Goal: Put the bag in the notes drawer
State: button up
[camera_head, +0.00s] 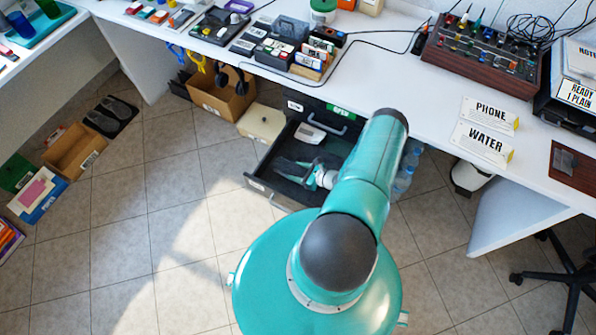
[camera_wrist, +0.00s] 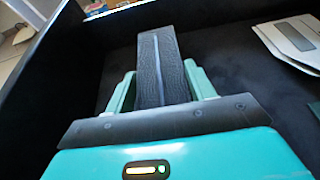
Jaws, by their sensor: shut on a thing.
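The bag (camera_wrist: 158,62) is a dark grey pouch with a light zip line along its middle, upright between the teal fingers of my gripper (camera_wrist: 160,90) in the wrist view. In the head view, my gripper (camera_head: 322,178) is inside the outline of an open black drawer (camera_head: 268,188) under the counter. The bag (camera_head: 292,168) shows there as a dark shape over the drawer. The dark drawer wall (camera_wrist: 38,62) and floor also show in the wrist view. I cannot tell whether the bag touches the floor. The label on the drawer front is too small to read.
A pale paper item (camera_head: 309,134) lies at the back of the drawer and shows at right in the wrist view (camera_wrist: 292,38). A cardboard box (camera_head: 222,98) and a cream box (camera_head: 262,124) stand to the left. Water bottles (camera_head: 406,172) stand to the right.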

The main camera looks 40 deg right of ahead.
jog(key=o, duration=1.2)
jog(key=shift+f, duration=0.1)
jog(key=v, duration=1.2)
jog(key=shift+r, duration=0.2)
